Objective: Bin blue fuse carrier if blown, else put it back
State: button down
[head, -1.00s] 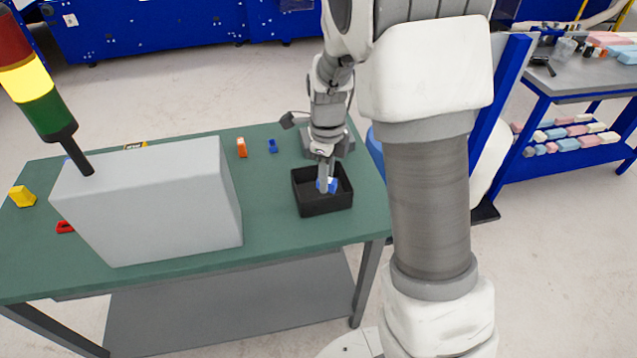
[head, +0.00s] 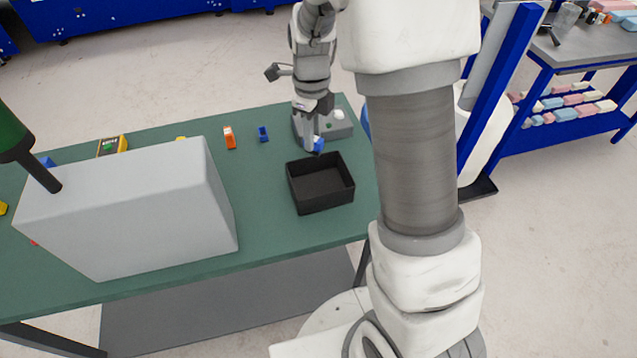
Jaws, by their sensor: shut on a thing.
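My gripper (head: 314,144) is shut on a small blue and white piece, the blue fuse carrier (head: 319,145). It holds the carrier beyond the far rim of the black bin (head: 322,207), in front of a grey device (head: 340,130) with a green button. The fingers hide part of the carrier, and whether its fuse is blown cannot be told. The black bin is open and its floor looks empty. A small blue piece (head: 263,134) stands on the green table left of the gripper, beside an orange one (head: 229,138).
A large grey box (head: 130,215) with a signal tower (head: 15,140) takes up the table's left half. A yellow-edged device (head: 112,146) lies behind it. The green table (head: 265,195) is clear between box and bin. A blue-framed side bench (head: 580,80) stands at the right.

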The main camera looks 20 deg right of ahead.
aim_at(313, 154)
jog(key=shift+f+b, duration=2.05)
jog(key=shift+f, duration=0.7)
jog(key=c, duration=0.6)
grip_release()
jog(key=shift+c, duration=0.2)
notch_tip(313, 154, up, 18)
jog(key=shift+f+p, duration=0.25)
jog(key=shift+p, duration=0.1)
